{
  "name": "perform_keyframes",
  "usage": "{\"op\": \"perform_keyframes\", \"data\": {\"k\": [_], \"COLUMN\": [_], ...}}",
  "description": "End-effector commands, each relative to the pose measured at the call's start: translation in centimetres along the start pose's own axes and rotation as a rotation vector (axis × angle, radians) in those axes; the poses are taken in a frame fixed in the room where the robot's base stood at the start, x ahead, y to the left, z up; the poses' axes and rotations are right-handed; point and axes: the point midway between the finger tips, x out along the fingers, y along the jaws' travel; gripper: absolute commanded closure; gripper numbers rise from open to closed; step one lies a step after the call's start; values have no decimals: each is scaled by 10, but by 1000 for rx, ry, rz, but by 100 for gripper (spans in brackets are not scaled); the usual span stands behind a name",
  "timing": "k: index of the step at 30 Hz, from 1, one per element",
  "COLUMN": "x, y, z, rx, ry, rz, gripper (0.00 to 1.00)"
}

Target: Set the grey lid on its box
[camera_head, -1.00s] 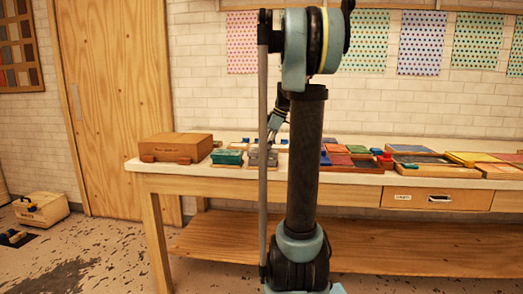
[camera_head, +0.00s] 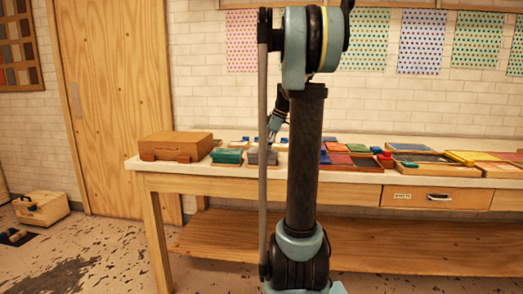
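A small grey box-like thing (camera_head: 255,157) sits on the table, just left of my arm's upright link. It is too small to tell whether it is the box, the lid, or both together. My gripper (camera_head: 272,138) is just above and behind it, partly hidden by my arm's thin rod and thick dark link. Its fingers are too small and too covered to show whether they are open or shut, or hold anything.
A teal block (camera_head: 227,156) stands left of the grey thing, and a brown wooden case (camera_head: 176,146) lies at the table's left end. Several coloured boxes and trays (camera_head: 420,158) fill the right side. The wooden table (camera_head: 330,188) has a lower shelf.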

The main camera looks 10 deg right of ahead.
Motion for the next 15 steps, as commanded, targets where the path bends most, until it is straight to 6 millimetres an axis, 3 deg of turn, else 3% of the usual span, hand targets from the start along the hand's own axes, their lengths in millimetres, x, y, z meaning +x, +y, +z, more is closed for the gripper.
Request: {"op": "perform_keyframes", "data": {"k": [15], "x": [6], "y": [0], "z": [3], "rx": [0], "ry": [0], "rz": [0], "gripper": [48]}}
